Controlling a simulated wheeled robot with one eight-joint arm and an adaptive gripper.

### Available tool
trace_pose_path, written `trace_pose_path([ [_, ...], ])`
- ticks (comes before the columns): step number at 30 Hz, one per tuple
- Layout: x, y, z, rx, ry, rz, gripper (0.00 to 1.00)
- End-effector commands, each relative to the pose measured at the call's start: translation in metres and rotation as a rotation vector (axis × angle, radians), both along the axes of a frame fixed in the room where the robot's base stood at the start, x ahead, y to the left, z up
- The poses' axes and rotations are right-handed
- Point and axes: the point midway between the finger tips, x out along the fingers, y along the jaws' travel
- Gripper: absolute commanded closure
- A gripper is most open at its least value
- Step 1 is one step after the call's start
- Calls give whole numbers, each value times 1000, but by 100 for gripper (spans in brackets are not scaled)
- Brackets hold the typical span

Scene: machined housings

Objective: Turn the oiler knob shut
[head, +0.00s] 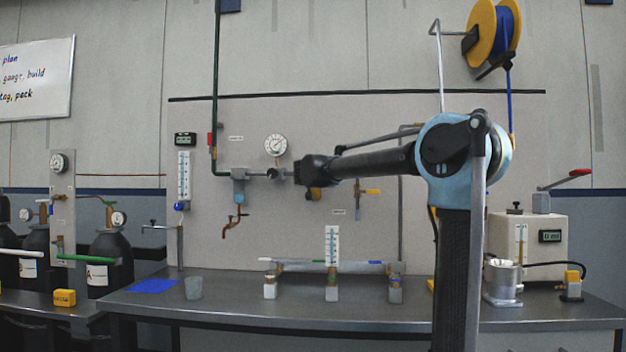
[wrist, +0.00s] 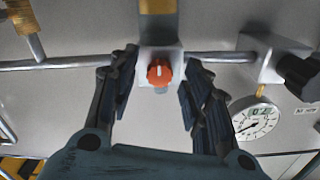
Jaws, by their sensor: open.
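The oiler knob is a round orange-red knob with a pale mark (wrist: 159,72), on a light metal block in the wrist view. An amber part (wrist: 158,6) shows beyond the block at the top edge; an amber piece also shows under my gripper in the head view (head: 314,194). My gripper (wrist: 161,62) is open, with one dark finger on each side of the knob and gaps between. In the head view my gripper (head: 303,172) is at the wall panel's pipe line and hides the knob.
A round gauge (head: 275,146) is up and left of my gripper, and a grey-blue unit (head: 239,186) hangs to the left. A yellow-handled valve (head: 368,191) is to the right. The bench (head: 225,312) below holds a rail with a thermometer (head: 332,246).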

Motion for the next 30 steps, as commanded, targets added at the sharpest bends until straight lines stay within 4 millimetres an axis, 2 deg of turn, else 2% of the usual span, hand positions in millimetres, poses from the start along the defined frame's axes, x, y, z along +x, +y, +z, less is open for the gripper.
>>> trace_pose_path([
  [9, 2, 0, 0, 0, 0, 0, 56],
  [11, 2, 0, 0, 0, 0, 0, 67],
  [15, 2, 0, 0, 0, 0, 0, 99],
  [23, 2, 0, 0, -7, 0, 0, 100],
  [30, 2, -1, 0, -83, 3, -1, 100],
])
